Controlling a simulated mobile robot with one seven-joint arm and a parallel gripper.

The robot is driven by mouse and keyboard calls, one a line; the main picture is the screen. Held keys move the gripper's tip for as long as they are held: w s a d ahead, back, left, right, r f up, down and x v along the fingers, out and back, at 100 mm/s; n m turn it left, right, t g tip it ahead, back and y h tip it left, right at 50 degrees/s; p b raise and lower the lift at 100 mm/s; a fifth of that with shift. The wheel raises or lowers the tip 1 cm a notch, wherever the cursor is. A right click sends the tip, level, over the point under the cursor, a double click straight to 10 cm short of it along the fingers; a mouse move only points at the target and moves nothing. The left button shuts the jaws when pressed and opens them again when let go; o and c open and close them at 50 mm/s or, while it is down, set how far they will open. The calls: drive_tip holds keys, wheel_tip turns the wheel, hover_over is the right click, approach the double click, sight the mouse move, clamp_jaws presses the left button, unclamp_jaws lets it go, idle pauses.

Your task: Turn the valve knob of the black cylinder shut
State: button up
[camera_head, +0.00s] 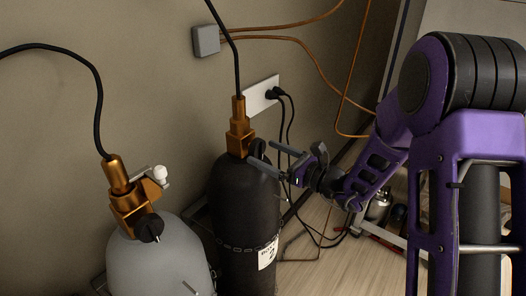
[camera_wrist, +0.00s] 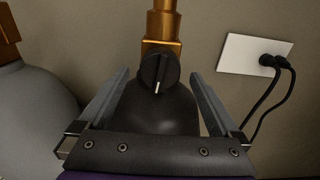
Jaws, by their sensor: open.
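The black cylinder (camera_head: 243,210) stands upright by the wall with a brass valve (camera_head: 238,132) on top and a hose running up from it. Its shoulder (camera_wrist: 162,112) fills the space between my fingers in the wrist view. The round black valve knob (camera_wrist: 159,73) shows there just beyond the fingertips, with a pale mark pointing down. In the head view the knob (camera_head: 257,147) is partly hidden behind a finger. My gripper (camera_head: 268,157) reaches in from the right; its fingers (camera_wrist: 159,80) are open, one on each side of the knob's line, with nothing gripped.
A grey cylinder (camera_head: 160,262) with its own brass valve (camera_head: 128,190) and black knob stands at the left. A wall socket (camera_head: 262,93) with plugged black cables is close behind the black cylinder. A chain (camera_head: 245,248) crosses the black cylinder. Wooden floor shows at right.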

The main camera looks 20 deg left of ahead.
drive_tip(key=shift+x, duration=0.85)
drive_tip(key=shift+c, duration=0.3)
drive_tip(key=c, duration=1.3)
